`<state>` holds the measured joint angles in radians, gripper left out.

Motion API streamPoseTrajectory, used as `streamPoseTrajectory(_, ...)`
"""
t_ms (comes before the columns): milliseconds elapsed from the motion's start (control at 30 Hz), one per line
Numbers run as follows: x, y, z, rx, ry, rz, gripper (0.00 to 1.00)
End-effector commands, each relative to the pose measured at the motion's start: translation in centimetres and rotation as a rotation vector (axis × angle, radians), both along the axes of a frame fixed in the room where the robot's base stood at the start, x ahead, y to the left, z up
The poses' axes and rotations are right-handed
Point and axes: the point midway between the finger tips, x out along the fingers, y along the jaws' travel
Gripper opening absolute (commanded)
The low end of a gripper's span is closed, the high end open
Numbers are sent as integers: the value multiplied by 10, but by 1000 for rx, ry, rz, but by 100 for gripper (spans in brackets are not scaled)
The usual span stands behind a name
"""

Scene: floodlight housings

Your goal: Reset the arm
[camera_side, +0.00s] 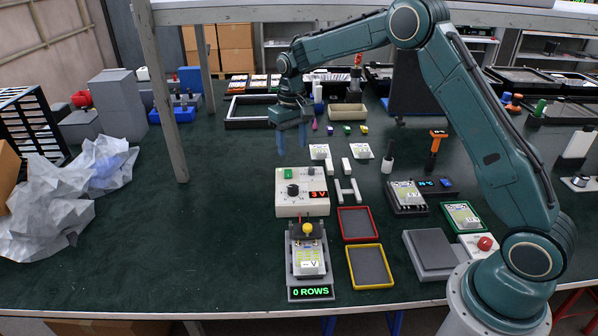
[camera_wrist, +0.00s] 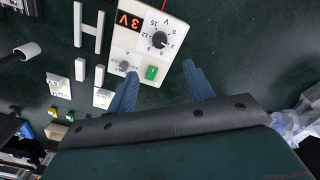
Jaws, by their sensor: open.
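My gripper (camera_side: 291,138) is raised above the dark green table, behind the power supply box, with its blue fingers pointing down. In the wrist view its two blue fingers (camera_wrist: 162,85) stand apart with nothing between them. The cream power supply box (camera_side: 301,207) has a black knob, a green switch and a red display reading 3 V; it also shows in the wrist view (camera_wrist: 133,50), beyond the fingertips. In front of it stands a grey test fixture (camera_side: 309,268) with a yellow knob and a green display reading 0 ROWS, holding a light-coloured labelled part.
A red-rimmed tray (camera_side: 342,225) and a yellow-rimmed tray (camera_side: 351,268) lie right of the fixture. Meters, a grey block (camera_side: 430,252) and a red button (camera_side: 485,243) are farther right. Crumpled wrap (camera_side: 60,195) lies at left. The left-middle table is clear.

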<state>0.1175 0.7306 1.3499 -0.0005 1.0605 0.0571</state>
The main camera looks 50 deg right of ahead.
Motion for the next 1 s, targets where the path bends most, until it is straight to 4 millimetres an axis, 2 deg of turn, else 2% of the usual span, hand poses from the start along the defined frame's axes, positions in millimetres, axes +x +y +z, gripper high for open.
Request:
streamPoseTrajectory(267,-6,2,12,-1,-13,4,52)
streamPoseTrajectory(467,-23,9,44,-5,-47,16,52)
streamPoseTrajectory(700,-60,19,91,-11,-105,36,52)
streamPoseTrajectory(1000,-115,32,139,-19,-177,62,52)
